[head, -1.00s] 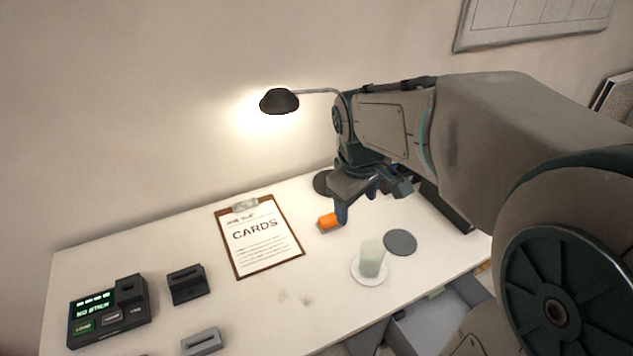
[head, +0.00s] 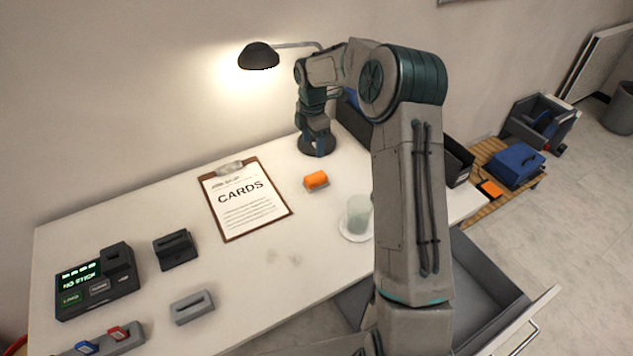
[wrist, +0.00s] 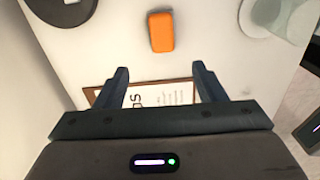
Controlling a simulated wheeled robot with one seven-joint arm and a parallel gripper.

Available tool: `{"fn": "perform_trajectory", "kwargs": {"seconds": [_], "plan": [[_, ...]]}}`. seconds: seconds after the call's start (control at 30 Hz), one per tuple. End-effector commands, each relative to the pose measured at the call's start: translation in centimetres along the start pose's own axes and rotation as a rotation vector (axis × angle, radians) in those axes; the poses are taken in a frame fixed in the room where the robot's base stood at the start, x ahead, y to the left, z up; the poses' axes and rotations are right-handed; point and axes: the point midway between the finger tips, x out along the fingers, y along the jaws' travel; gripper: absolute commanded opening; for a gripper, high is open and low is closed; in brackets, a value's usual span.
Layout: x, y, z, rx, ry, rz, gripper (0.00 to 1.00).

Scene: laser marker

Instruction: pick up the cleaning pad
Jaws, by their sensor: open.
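The cleaning pad, which I take to be the small orange block (head: 316,180) with a greyish underside, lies on the white desk right of the clipboard. In the wrist view the orange block (wrist: 161,31) is beyond the fingertips, roughly centred between them, with a clear gap. My gripper (wrist: 160,70) is open with nothing between its fingers. In the head view my gripper (head: 319,146) hangs behind the pad, in front of the lamp's base; its fingers are small there.
The clipboard (head: 245,200) lies left of the pad. A cup (head: 358,214) on a white saucer stands to the right, partly near my arm. The lamp (head: 259,56) is behind, its round base (head: 304,147) by my gripper. Dark devices (head: 95,281) stand at the left.

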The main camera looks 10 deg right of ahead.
Motion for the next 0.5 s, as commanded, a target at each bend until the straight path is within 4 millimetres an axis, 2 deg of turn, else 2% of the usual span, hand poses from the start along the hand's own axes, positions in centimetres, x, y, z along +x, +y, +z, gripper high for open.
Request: {"fn": "perform_trajectory", "kwargs": {"seconds": [0.17,0.5], "plan": [[1.8,0.3,0.1,-0.027,0.008,-0.005,0.64],[8.0,0.2,0.1,-0.025,0.008,-0.005,0.64]]}}
